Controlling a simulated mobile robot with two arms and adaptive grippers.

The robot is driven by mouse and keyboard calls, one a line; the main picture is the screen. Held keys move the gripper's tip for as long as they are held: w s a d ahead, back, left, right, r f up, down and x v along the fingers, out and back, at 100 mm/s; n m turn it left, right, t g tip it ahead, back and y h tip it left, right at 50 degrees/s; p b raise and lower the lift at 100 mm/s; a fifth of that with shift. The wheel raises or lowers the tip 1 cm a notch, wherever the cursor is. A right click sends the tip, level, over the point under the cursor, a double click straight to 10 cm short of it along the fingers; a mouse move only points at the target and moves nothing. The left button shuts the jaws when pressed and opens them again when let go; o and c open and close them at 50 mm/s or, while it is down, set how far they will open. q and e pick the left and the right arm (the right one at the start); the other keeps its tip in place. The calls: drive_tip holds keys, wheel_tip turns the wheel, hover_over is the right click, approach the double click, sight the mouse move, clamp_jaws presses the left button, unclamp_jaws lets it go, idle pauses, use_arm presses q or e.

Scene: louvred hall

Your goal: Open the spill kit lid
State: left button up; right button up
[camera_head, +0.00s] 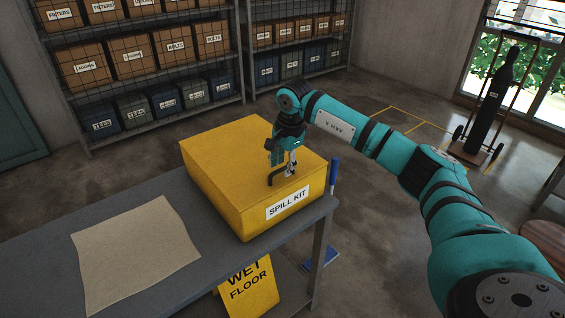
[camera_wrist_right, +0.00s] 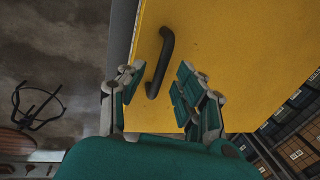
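The yellow spill kit (camera_head: 215,165) sits on the grey table, its lid closed and its white "SPILL KIT" label (camera_head: 287,203) on the front. A dark bar handle (camera_head: 275,179) stands on the lid near the front edge. In the right wrist view the handle (camera_wrist_right: 163,62) stands out against the yellow lid (camera_wrist_right: 230,50). My right gripper (camera_head: 290,167) is over the front of the lid at the handle. In the right wrist view its fingers (camera_wrist_right: 156,86) are spread apart, with the handle's near end between them and no finger clearly touching it. My left gripper is out of view.
A beige cloth or paper sheet (camera_head: 135,255) lies on the table (camera_head: 60,215) left of the kit. A yellow wet floor sign (camera_head: 250,288) is below the table. A blue upright object (camera_head: 333,172) stands by the table's right corner. Shelves with boxes (camera_head: 140,55) line the back.

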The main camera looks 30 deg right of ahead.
drive_tip(key=shift+f, duration=0.25)
clamp_jaws()
idle(0.3)
